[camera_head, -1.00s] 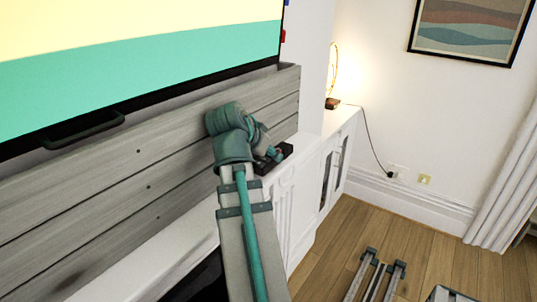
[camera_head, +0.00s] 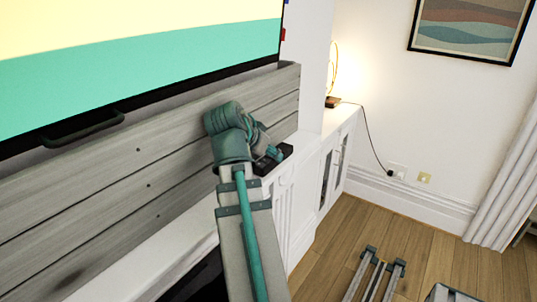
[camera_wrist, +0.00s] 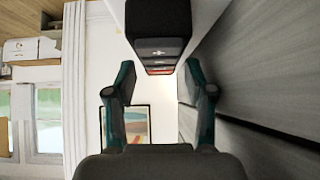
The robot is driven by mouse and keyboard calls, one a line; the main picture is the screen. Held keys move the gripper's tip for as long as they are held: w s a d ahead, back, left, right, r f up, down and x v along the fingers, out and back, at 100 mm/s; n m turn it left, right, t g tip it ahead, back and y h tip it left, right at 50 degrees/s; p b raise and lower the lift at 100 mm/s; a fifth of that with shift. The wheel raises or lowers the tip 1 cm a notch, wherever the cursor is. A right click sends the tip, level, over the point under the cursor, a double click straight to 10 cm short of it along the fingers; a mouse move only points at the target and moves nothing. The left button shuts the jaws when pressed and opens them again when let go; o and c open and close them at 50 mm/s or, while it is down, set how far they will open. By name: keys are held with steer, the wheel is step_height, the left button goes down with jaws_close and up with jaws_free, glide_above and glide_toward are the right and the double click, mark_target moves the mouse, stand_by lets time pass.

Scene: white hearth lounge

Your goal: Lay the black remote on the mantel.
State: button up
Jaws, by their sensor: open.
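The black remote (camera_head: 284,151) lies on the white mantel (camera_head: 170,250), near its right end, in front of the grey boards. My gripper (camera_head: 268,157) is low over the mantel, close beside the remote. In the wrist view my gripper's (camera_wrist: 160,75) two fingers stand apart, with the remote's near end between or just past their tips; nothing is clamped. Contact between fingers and remote cannot be told.
A large screen (camera_head: 140,70) hangs above the grey plank boards (camera_head: 110,180) behind the mantel. A lower white cabinet (camera_head: 335,160) with a lit lamp (camera_head: 333,80) stands beyond the mantel's right end.

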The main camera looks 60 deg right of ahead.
steer(key=v, duration=1.1)
steer(key=shift+a+r+b, duration=0.15)
steer(key=shift+b, duration=0.25)
